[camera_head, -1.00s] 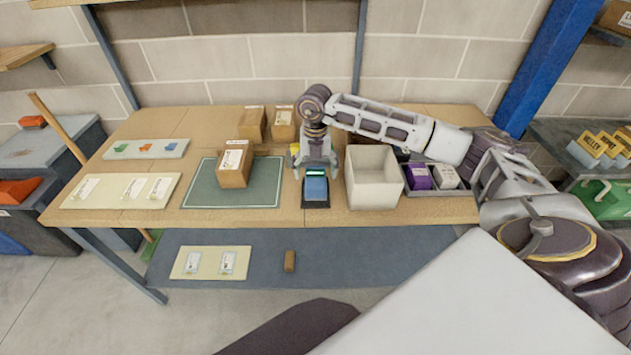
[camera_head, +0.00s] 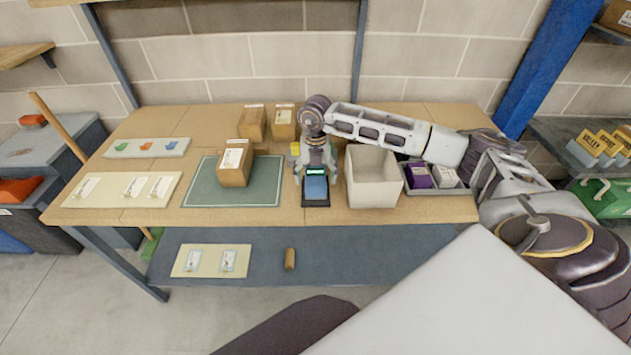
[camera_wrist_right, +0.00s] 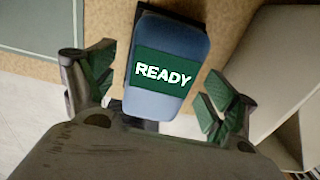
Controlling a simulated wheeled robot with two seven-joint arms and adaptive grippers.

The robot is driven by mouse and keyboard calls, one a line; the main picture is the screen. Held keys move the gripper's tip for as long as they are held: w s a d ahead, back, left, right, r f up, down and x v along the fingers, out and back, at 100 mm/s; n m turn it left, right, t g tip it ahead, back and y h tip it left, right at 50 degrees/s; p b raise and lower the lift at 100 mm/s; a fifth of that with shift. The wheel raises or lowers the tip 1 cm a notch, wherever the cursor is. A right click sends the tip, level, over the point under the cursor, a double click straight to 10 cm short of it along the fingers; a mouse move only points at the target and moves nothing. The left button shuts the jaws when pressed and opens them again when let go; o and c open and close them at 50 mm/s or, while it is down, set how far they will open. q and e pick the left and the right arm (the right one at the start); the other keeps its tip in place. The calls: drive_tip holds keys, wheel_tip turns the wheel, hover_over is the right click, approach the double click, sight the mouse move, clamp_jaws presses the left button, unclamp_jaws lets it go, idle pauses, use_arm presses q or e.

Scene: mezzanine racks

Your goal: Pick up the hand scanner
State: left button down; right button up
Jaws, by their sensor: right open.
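The hand scanner (camera_head: 316,188) is blue with a dark base and stands near the front edge of the wooden table, between the green mat and the white bin. In the right wrist view its blue body and green "READY" screen (camera_wrist_right: 163,74) fill the middle. My right gripper (camera_head: 316,181) is over the scanner. In the right wrist view my right gripper (camera_wrist_right: 160,95) is open, with one green-padded finger on each side of the scanner and gaps showing. My left gripper is not in view.
A white bin (camera_head: 375,195) stands close to the right of the scanner. A green mat (camera_head: 262,185) with a cardboard box (camera_head: 235,167) lies to the left. A grey tray (camera_head: 440,189) holds purple and white packs at the right. A lower shelf (camera_head: 370,262) is below.

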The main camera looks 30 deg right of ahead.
sight(315, 174)
drive_tip(key=shift+f, duration=0.2)
idle(0.4)
drive_tip(key=c, duration=1.3)
drive_tip(key=shift+r, duration=0.1)
drive_tip(key=shift+r+b, duration=0.65)
drive_tip(key=shift+r, duration=4.55)
